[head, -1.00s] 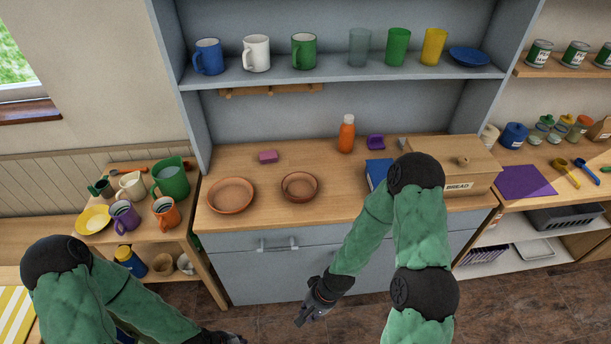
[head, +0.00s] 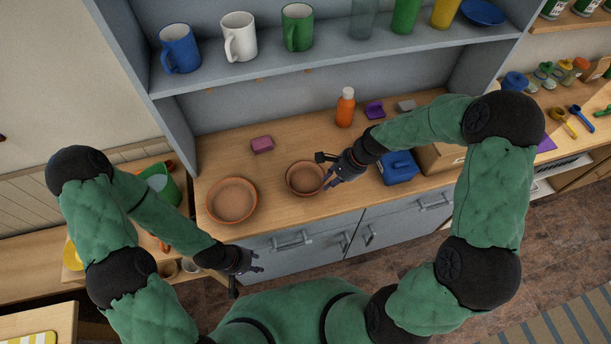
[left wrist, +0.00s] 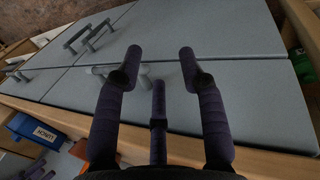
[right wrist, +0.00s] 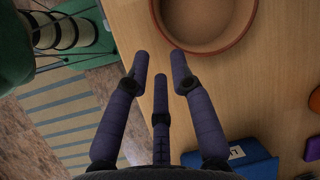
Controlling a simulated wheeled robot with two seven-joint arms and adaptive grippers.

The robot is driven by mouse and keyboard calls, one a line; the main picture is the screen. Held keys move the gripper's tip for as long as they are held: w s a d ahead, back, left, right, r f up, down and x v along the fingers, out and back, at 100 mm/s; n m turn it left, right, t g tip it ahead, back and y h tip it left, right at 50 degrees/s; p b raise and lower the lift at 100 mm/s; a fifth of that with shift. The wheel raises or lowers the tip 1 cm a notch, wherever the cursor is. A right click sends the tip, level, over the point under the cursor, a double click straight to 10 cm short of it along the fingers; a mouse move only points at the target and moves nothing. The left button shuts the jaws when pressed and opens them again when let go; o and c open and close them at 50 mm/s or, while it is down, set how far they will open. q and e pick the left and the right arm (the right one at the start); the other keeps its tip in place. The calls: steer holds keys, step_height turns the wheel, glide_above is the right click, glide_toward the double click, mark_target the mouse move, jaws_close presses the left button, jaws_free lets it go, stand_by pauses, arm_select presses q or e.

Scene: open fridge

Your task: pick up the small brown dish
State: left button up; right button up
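The small brown dish (head: 305,190) is a round shallow bowl on the wooden counter, right of a larger brown dish (head: 232,200). In the right wrist view the small dish (right wrist: 205,42) shows at the top, cut off by the edge, just beyond the fingertips. My right gripper (head: 335,175) is at the dish's right rim in the head view; its fingers are apart with nothing between them. Whether they touch the rim I cannot tell. My left gripper (head: 252,267) is low in front of the cabinet, open and empty, and shows in the left wrist view (left wrist: 160,55).
A pink block (head: 262,145), an orange bottle (head: 345,107) and a purple item (head: 374,110) stand behind the dishes. A blue lunch box (head: 398,168) is right of my right gripper. The grey cabinet front (left wrist: 225,105) with handles faces my left gripper.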

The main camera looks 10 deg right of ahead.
mark_target(318, 190)
steer(key=b+x, duration=0.1)
steer(key=x, duration=0.7)
steer(key=shift+w+a+f, duration=0.1)
steer(key=shift+w+a, duration=0.1)
jaws_close()
